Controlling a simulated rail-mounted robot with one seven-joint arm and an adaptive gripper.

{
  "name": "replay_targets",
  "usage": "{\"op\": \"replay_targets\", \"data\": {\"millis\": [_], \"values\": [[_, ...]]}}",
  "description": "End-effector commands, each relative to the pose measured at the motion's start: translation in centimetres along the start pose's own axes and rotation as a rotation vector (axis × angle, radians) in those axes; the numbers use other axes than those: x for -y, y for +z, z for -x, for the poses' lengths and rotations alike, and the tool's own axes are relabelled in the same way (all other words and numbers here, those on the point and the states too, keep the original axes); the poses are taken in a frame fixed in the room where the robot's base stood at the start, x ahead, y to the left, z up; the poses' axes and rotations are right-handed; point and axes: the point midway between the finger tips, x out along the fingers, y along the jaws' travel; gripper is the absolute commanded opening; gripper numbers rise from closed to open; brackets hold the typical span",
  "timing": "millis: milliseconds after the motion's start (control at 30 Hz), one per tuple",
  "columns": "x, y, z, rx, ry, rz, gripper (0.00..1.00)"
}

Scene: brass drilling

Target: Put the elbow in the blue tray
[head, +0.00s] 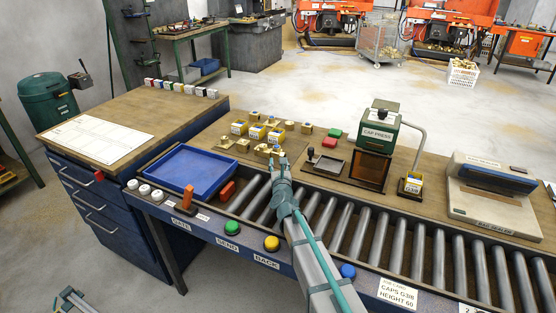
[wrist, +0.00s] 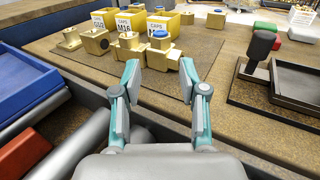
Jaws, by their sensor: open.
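Several small brass fittings (head: 226,142) stand on the wooden bench behind the rollers. In the wrist view, brass fittings (wrist: 95,42) stand in a row, one of them (wrist: 155,60) with a blue top. I cannot tell for sure which is the elbow. My gripper (wrist: 158,80) is open and empty, above the bench's front edge, its fingers apart and in front of the blue-topped fitting.
Yellow cap boxes (head: 239,128) stand behind the fittings. A dark fixture tray (head: 325,165) and the green cap press (head: 377,135) are to the right. Metal rollers (head: 343,216) run along the front. A red block (head: 227,191) lies right of the blue tray.

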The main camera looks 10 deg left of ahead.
Motion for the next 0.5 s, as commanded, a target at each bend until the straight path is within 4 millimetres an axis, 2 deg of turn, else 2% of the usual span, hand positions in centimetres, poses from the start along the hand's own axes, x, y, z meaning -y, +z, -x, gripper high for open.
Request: {"op": "replay_targets", "data": {"millis": [33, 167, 500], "values": [[0.02, 0.0, 0.76, 0.001, 0.0, 0.0, 0.51], [0.0, 0.1, 1.23, 0.001, 0.0, 0.001, 0.71], [0.0, 0.18, 1.15, 0.002, -0.001, 0.0, 0.71]]}}
